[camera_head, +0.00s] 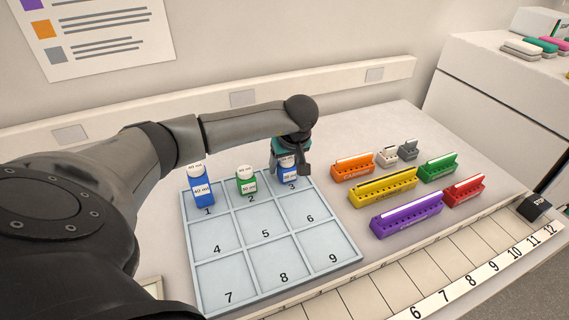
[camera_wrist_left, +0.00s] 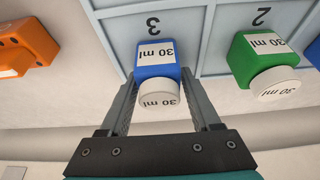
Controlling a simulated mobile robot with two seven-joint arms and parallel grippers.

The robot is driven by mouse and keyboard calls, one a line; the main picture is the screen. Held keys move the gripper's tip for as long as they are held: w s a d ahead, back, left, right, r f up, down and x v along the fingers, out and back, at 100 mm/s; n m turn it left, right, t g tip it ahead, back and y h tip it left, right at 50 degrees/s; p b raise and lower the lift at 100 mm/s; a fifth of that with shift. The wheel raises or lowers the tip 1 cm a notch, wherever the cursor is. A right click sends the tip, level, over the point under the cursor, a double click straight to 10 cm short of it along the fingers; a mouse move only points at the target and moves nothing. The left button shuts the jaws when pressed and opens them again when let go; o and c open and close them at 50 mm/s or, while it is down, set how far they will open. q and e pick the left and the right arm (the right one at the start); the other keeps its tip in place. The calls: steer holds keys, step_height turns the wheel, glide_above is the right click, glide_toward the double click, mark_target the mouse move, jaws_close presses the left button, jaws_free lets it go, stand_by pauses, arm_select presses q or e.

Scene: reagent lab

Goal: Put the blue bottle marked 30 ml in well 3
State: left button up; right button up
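The blue bottle marked 30 ml (camera_head: 288,173) has a white cap and stands upright at well 3 (camera_head: 306,196) of the grey tray. In the left wrist view the same blue bottle (camera_wrist_left: 156,62) shows its label and cap, with the numeral 3 just beyond it. My left gripper (camera_wrist_left: 158,85) has a finger on each side of the bottle. In the head view the left gripper (camera_head: 290,155) partly hides the bottle from above. I do not see my right gripper.
Another blue bottle (camera_head: 203,190) stands in well 1 and a green bottle (camera_head: 246,183) in well 2, close by. Wells 4 to 9 are empty. Several coloured racks, such as the yellow one (camera_head: 383,188), stand to the right of the tray. A numbered strip (camera_head: 470,283) runs in front.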

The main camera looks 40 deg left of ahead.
arm_select(q)
steer(key=shift+o, duration=1.2)
steer(key=shift+r, duration=0.35)
steer(key=p+v, duration=0.1)
steer(key=v, duration=1)
steer(key=shift+r, duration=0.3)
steer(key=shift+d, duration=0.15)
